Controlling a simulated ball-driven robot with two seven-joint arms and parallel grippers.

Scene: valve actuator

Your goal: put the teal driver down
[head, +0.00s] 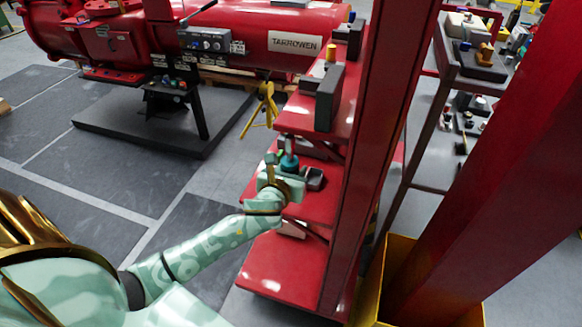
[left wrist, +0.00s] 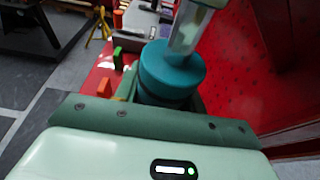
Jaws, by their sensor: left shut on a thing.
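The teal driver (head: 289,163) stands roughly upright in my left gripper (head: 279,176), over the middle shelf (head: 315,204) of the red rack. In the left wrist view the teal driver (left wrist: 171,72) shows its round teal body with a pale grey metal part rising from it. My left gripper is shut on it, and its fingertips are mostly hidden in the wrist view. I cannot tell whether the driver's lower end touches the shelf. My right gripper is not in view.
A dark grey block (head: 315,178) lies on the shelf just right of my gripper. A red post (head: 382,150) rises at the right. The shelf's front is bare.

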